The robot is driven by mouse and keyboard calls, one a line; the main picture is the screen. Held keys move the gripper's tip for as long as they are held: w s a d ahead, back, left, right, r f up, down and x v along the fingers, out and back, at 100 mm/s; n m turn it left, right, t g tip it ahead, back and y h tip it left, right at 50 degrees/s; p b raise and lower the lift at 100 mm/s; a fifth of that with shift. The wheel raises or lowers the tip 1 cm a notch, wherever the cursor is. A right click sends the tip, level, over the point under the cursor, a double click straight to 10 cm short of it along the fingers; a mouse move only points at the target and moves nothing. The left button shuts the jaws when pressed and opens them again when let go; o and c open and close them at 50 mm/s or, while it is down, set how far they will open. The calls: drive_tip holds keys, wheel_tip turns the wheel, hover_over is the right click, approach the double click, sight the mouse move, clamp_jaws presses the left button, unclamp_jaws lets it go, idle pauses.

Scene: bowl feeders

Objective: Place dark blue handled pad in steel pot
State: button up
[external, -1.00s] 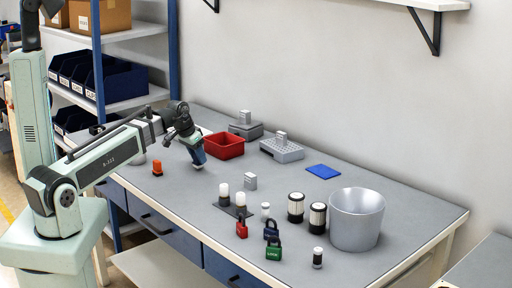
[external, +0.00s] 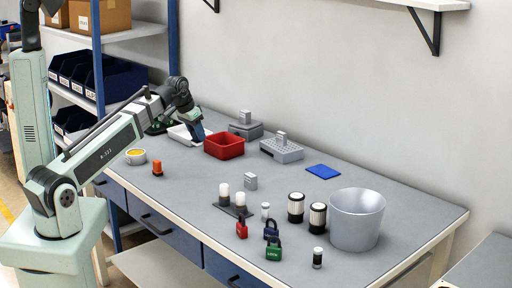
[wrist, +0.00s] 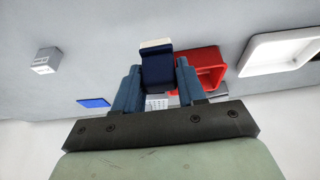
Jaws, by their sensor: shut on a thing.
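My gripper (wrist: 157,74) is shut on the dark blue handled pad (wrist: 158,68), which shows between the two blue fingers in the wrist view with a cream strip along its far end. In the external view my gripper (external: 191,117) is at the back left of the bench, with the pad (external: 197,134) hanging below it, above the bench beside the red bin. The steel pot (external: 356,220) stands upright at the right end of the bench, far from my gripper. Its inside is only partly visible.
A red bin (external: 224,145) and white tray (external: 179,134) are close to my gripper. Grey blocks (external: 282,150), a white-topped pair on a dark base (external: 240,210), black-and-white cylinders (external: 296,207) and padlocks (external: 273,249) lie toward the pot. A flat blue sheet (external: 323,171) is behind it.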

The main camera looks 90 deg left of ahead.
drive_tip(key=w+d+r+m+h, duration=0.1)
drive_tip(key=w+d+r+m, duration=0.2)
drive_tip(key=w+d, duration=1.25)
drive_tip(key=w+d+r+m+t+h, duration=0.1)
drive_tip(key=w+d+r+m, duration=0.15)
drive_tip(key=w+d, duration=1.25)
drive_tip(key=w+d+r+m+h, duration=0.1)
drive_tip(key=w+d+r+m, duration=0.25)
drive_tip(key=w+d, duration=1.2)
drive_tip(key=w+d+r+n+y, duration=0.2)
drive_tip(key=w+r+n, duration=0.15)
drive_tip(key=w, duration=0.35)
wheel_tip(320, 180, down, 11)
drive_tip(key=a+n+g+y, duration=0.1)
drive_tip(key=n, duration=0.4)
drive_tip(key=shift+s+a+f, duration=0.2)
drive_tip(key=shift+s, duration=0.15)
drive_tip(key=shift+n, duration=0.25)
